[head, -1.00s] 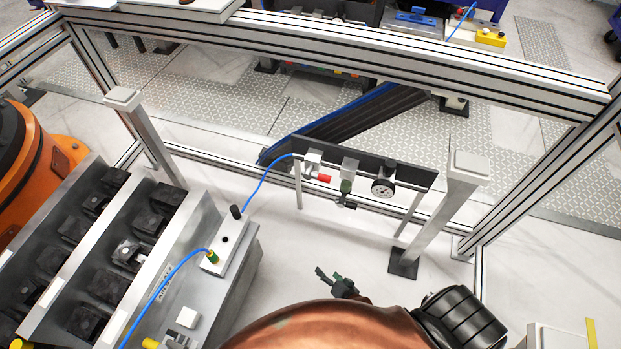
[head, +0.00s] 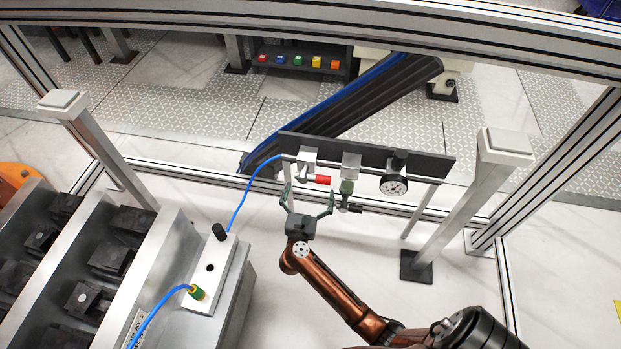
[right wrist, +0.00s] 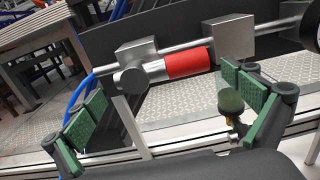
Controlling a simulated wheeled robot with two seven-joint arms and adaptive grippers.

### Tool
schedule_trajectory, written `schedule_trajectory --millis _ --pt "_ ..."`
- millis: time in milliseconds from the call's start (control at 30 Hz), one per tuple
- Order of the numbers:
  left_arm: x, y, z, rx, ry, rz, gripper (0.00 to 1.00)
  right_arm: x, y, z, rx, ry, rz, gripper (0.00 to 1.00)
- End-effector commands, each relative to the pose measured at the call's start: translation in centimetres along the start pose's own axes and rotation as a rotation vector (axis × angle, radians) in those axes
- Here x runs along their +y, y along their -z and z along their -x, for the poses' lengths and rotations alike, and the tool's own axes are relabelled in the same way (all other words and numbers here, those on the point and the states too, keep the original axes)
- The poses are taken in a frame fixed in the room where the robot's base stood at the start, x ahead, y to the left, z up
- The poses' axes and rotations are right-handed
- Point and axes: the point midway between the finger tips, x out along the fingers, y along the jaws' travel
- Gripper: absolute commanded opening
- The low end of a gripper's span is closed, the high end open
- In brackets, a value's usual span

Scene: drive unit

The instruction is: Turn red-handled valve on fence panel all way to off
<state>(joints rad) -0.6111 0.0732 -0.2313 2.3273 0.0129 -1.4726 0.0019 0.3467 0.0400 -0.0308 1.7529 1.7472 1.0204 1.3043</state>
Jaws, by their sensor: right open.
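The red valve handle (head: 317,179) sticks out to the right from a grey valve body (head: 308,158) on the dark panel (head: 430,164). In the right wrist view the red handle (right wrist: 188,64) lies almost level, along the pipe. My right gripper (head: 308,195) is open just in front of and below the handle. In the right wrist view its green finger pads (right wrist: 165,100) stand apart on either side of the handle, touching nothing that I can make out. My left gripper is not in view.
A pressure gauge (head: 394,185) and a second grey block (head: 350,166) sit right of the valve. A blue hose (head: 244,196) runs from the valve to a grey box (head: 210,275) at left. A metal post (head: 470,195) stands at right.

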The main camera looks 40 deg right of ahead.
Motion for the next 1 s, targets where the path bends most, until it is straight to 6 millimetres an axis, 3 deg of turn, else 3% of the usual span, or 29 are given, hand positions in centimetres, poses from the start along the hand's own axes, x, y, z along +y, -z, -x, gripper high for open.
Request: schedule_trajectory --millis 167,333,700,1000 --pt "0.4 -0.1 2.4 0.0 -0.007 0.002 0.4 0.0 0.2 -2.8 -0.002 -0.001 0.004 1.0" --pt "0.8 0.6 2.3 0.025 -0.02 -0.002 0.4 0.0 0.2 -4.5 -0.001 -0.002 0.006 1.0" --pt "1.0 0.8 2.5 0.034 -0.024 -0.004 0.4 0.1 0.1 -5.0 0.0 -0.003 0.005 0.99" --pt "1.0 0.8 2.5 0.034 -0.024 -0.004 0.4 0.1 0.1 -4.9 -0.001 -0.004 0.005 0.79"
